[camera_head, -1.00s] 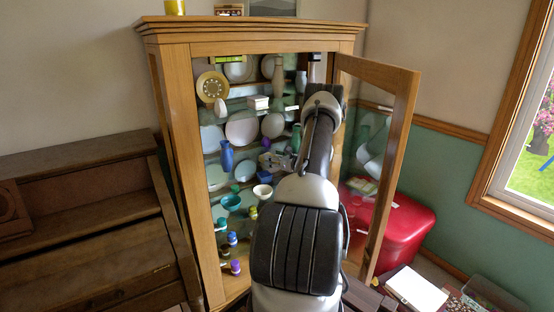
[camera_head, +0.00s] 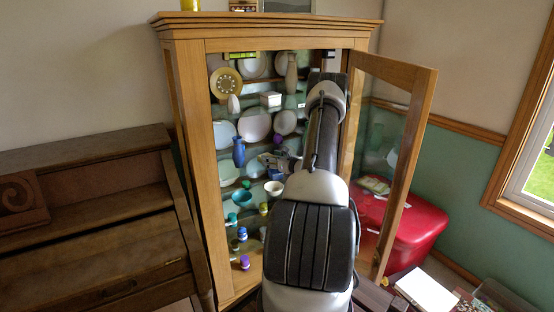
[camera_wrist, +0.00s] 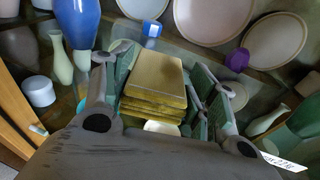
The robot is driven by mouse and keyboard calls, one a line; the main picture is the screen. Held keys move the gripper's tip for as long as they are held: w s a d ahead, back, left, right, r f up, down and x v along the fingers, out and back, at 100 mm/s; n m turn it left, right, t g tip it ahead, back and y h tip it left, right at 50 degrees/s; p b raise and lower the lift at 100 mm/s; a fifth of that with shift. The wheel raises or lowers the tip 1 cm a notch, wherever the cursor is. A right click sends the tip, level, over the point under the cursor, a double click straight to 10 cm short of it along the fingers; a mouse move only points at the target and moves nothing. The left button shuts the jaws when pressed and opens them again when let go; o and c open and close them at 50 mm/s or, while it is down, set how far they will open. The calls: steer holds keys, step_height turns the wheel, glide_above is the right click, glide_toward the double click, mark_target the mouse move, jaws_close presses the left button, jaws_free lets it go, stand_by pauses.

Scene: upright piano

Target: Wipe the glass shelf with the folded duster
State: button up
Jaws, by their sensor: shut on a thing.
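The folded duster (camera_wrist: 155,82) is a yellow, layered pad in the wrist view. My gripper (camera_wrist: 160,88) is shut on it, with a finger on each side. In the head view my gripper (camera_head: 284,160) is inside the open cabinet, right of a blue vase (camera_head: 239,152), and the duster cannot be made out. A glass shelf (camera_wrist: 183,47) lies beyond the duster in the wrist view. Whether the duster touches the glass cannot be told. My arm hides the right part of the shelves.
Plates, a purple item (camera_wrist: 238,60), a pale green vase (camera_wrist: 60,58) and a white jar (camera_wrist: 40,91) stand around my gripper. The cabinet's glass door (camera_head: 408,150) is open at the right. A red seat (camera_head: 410,235) and a piano (camera_head: 90,225) flank the cabinet.

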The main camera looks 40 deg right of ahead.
steer(key=shift+r, duration=3.05)
steer(key=shift+r, duration=1.5)
